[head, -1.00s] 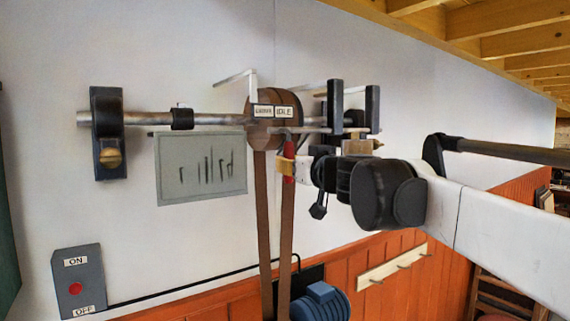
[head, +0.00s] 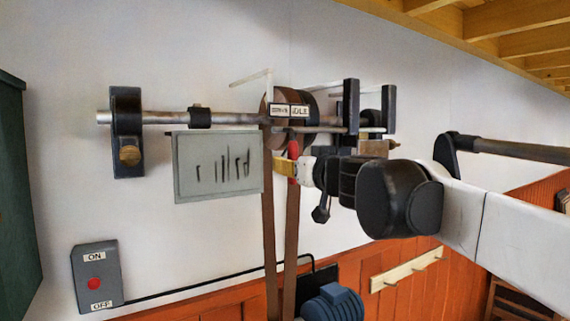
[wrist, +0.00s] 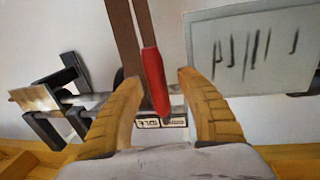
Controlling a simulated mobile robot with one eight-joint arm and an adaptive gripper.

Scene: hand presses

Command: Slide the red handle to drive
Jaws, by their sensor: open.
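The red handle (head: 293,160) hangs below the label plates under the belt pulley. In the wrist view the red handle (wrist: 153,80) stands between the two tan fingers of my gripper (wrist: 160,79), with a visible gap on each side. My gripper (head: 288,167) is open around it; in the head view one tan finger shows beside the handle and the other is hidden. The right label (head: 300,111) reads IDLE; the left label (head: 279,110) is too blurred to read surely. In the wrist view, the handle's end overlaps the upside-down labels.
A shaft (head: 230,118) runs through dark brackets (head: 128,132). Two brown belts (head: 270,235) drop to a blue motor (head: 335,303). A grey sign (head: 218,165) hangs left of the handle. An ON/OFF switch box (head: 97,276) is on the wall at lower left.

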